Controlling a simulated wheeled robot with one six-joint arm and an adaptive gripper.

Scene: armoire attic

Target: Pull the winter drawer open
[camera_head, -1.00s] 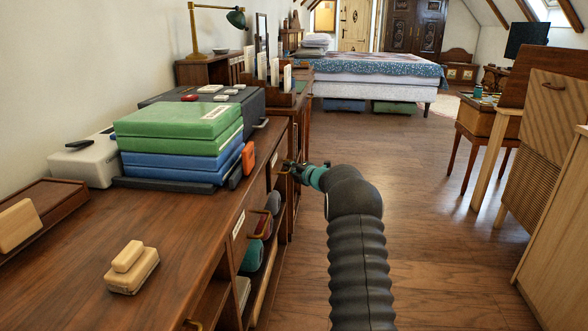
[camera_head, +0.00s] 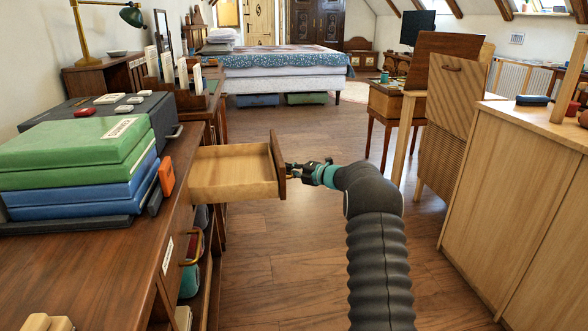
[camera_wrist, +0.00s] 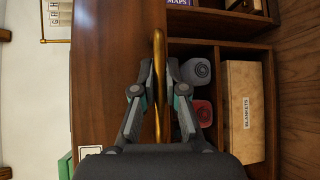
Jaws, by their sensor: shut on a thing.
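A wooden drawer (camera_head: 235,172) stands pulled well out of the dresser (camera_head: 150,262) on the left in the head view. Its pale inside shows and looks empty. Its dark front panel (camera_head: 279,165) faces right; no label on it is readable, so I cannot tell that it is the winter drawer. My gripper (camera_head: 291,170) is at the outer side of this front. In the wrist view my gripper (camera_wrist: 159,78) is shut on the brass handle (camera_wrist: 158,58), with a finger on either side, in front of a brown panel (camera_wrist: 112,60).
Green and blue boxes (camera_head: 75,165) are stacked on the dresser top. Open shelves below hold rolled things (camera_wrist: 198,72) and a box labelled "BLANKETS" (camera_wrist: 243,112). A pale wooden cabinet (camera_head: 510,190) stands at right. Floor between is clear.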

